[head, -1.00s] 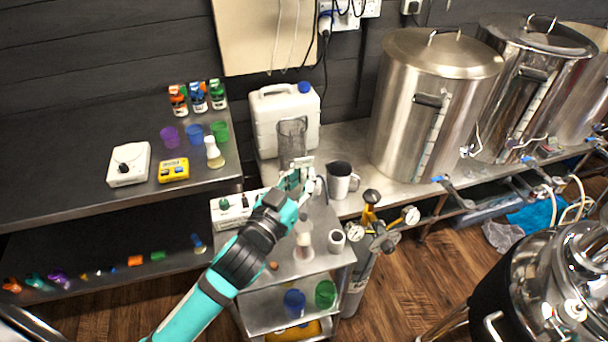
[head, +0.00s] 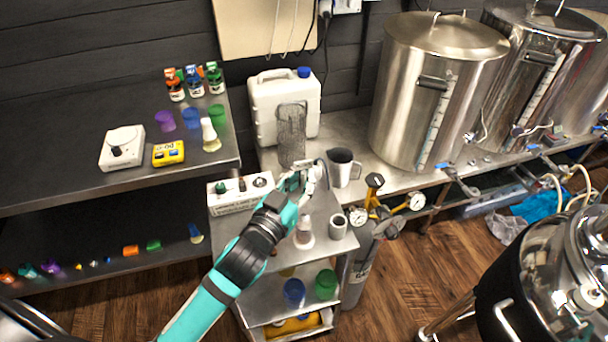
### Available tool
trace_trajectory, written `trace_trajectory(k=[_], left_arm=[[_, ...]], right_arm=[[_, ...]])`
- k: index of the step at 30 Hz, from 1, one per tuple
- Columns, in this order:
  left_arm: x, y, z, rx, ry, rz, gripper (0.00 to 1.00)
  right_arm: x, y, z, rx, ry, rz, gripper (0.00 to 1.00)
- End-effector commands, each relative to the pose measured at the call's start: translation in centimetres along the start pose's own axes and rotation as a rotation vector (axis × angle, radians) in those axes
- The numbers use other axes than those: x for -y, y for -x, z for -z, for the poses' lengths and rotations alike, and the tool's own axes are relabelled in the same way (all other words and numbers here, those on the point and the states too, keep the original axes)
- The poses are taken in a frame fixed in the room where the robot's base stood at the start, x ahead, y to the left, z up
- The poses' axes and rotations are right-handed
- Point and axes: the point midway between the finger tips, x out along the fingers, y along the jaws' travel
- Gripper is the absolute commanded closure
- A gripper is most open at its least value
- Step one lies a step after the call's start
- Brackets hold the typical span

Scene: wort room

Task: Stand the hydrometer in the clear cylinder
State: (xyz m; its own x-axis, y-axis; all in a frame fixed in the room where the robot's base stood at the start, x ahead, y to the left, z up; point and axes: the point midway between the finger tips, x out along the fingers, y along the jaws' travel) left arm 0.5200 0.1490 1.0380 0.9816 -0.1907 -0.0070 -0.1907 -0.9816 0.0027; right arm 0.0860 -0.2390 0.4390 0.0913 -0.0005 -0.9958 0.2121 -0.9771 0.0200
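A tall grey see-through cylinder (head: 291,138), mesh-like in texture, stands upright on the steel bench in front of a white jug. It is the only tall cylinder I can pick out, and I cannot tell for sure that it is the clear cylinder. My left gripper (head: 308,178) is just in front and to the right of its base, above the back of the cart. Its fingers are small and blend with the pale things behind, so whether they hold anything is unclear. I cannot make out the hydrometer. My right gripper is out of view.
The white jug (head: 284,98) is behind the cylinder and a steel pitcher (head: 341,167) to its right. A white control box (head: 240,194), a pale flask (head: 304,235) and a grey cup (head: 338,226) stand on the cart. Large steel kettles (head: 432,95) fill the right.

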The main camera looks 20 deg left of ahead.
Motion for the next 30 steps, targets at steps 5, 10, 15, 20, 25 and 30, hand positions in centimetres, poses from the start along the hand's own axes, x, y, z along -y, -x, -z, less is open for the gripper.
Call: trace_trajectory(k=[5, 10, 15, 20, 25, 30], left_arm=[[0.0, 0.0, -1.6, 0.0, 0.0, 0.0, 1.0], [0.0, 0.0, -2.6, 0.0, 0.0, 0.001, 1.0], [0.0, 0.0, -3.2, -0.001, 0.0, 0.0, 1.0], [0.0, 0.0, -3.5, -0.001, 0.0, 0.0, 1.0], [0.0, 0.0, -3.5, -0.001, 0.0, 0.0, 1.0], [0.0, 0.0, -3.5, -0.001, 0.0, 0.0, 0.94]], right_arm=[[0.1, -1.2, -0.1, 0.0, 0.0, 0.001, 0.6], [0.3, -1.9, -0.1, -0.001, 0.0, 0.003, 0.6], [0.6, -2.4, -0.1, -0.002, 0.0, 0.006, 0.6], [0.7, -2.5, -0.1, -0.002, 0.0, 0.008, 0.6], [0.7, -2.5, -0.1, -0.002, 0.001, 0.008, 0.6], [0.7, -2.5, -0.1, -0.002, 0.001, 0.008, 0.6]])
